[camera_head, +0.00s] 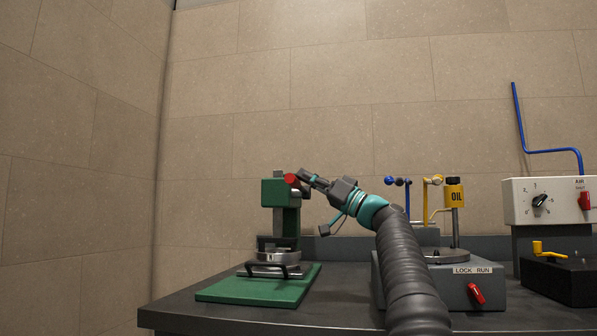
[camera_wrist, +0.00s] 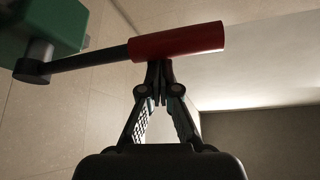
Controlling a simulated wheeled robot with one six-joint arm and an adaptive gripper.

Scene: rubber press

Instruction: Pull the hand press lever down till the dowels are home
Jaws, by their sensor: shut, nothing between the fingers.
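The green hand press (camera_head: 272,193) stands on a green base plate (camera_head: 245,291) at the left of the bench. Its lever ends in a red grip (camera_head: 290,180) level with the press head, also seen in the wrist view (camera_wrist: 178,40). There a dark lever arm (camera_wrist: 90,60) joins the grip to the press head (camera_wrist: 45,25). My gripper (camera_head: 304,177) is beside the red grip. In the wrist view my fingertips (camera_wrist: 160,66) are together at the grip's edge, touching or nearly so, not around it. The dowels cannot be made out.
A round metal piece (camera_head: 278,257) with a dark handle (camera_head: 276,271) sits under the press. The bench's front left is clear.

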